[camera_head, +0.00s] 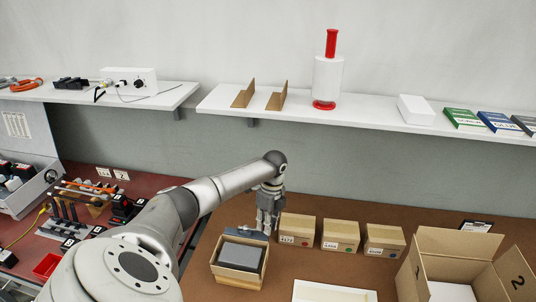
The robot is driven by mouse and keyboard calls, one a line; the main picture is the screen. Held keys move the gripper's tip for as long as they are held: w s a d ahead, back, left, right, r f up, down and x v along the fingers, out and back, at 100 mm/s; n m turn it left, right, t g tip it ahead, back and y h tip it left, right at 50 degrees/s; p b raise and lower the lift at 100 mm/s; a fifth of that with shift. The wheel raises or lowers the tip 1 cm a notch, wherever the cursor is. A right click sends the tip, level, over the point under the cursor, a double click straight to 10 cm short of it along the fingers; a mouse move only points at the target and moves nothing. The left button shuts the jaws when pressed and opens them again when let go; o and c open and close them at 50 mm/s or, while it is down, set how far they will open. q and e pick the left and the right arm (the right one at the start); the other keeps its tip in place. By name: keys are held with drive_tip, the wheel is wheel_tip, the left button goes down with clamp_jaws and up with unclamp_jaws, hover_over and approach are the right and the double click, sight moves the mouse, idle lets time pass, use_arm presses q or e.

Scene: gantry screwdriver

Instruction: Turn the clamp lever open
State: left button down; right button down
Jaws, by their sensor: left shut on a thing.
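My left arm reaches in from the lower left, and my left gripper (267,229) points down at the brown table, just left of the small cardboard boxes. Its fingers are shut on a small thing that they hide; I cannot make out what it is. A flat grey-blue part (245,233) shows at the fingertips, behind an open box. I cannot clearly make out the clamp lever or how it is turned. My right gripper is not in view.
An open box with a grey block (240,257) stands in front of the gripper. Several closed boxes (340,236) stand to its right, and a large open carton (455,245) stands further right. A shelf (370,118) runs above.

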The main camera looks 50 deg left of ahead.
use_arm(q)
drive_tip(key=shift+s+a, duration=0.1)
idle(0.4)
drive_tip(key=c, duration=1.3)
unclamp_jaws()
drive_tip(key=shift+r, duration=0.1)
drive_tip(key=r, duration=0.4)
drive_tip(key=w+r, duration=0.1)
drive_tip(key=r, duration=0.6)
drive_tip(key=shift+w+a+r, duration=0.1)
drive_tip(key=shift+w+r, duration=0.25)
drive_tip(key=shift+w, duration=0.05)
